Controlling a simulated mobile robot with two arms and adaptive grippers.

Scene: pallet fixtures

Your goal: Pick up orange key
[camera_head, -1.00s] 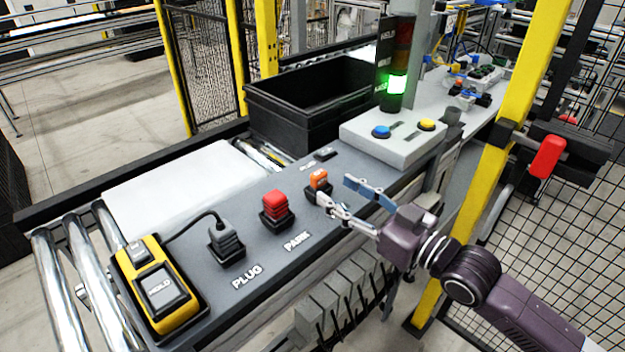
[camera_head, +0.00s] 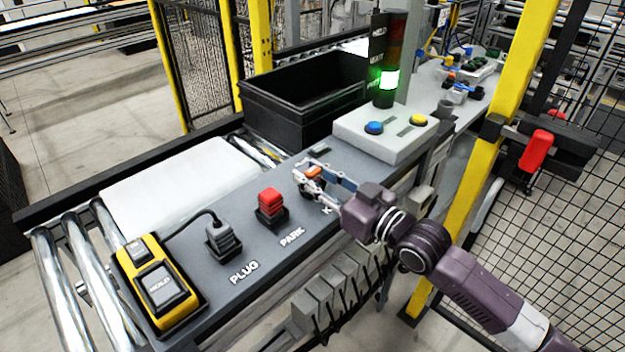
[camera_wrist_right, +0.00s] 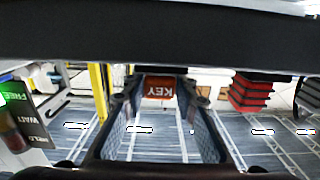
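The orange key (camera_head: 313,172) sits in a dark holder on the grey bench top, right of the red block. My right gripper (camera_head: 316,184) is at the key, with one finger on the near side and one on the far side. In the right wrist view, the orange key (camera_wrist_right: 159,87), with an upside-down "KEY" label, lies between the open fingertips (camera_wrist_right: 158,95). Small gaps show on both sides of the key there. The fingers partly hide the key and its holder in the head view. My left gripper is not in view.
A red block (camera_head: 270,203), a grey plug (camera_head: 223,240) and a yellow device (camera_head: 158,283) stand left along the bench. A black bin (camera_head: 300,105) and a button box (camera_head: 385,135) are behind. A yellow post (camera_head: 478,180) stands right, close to my arm.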

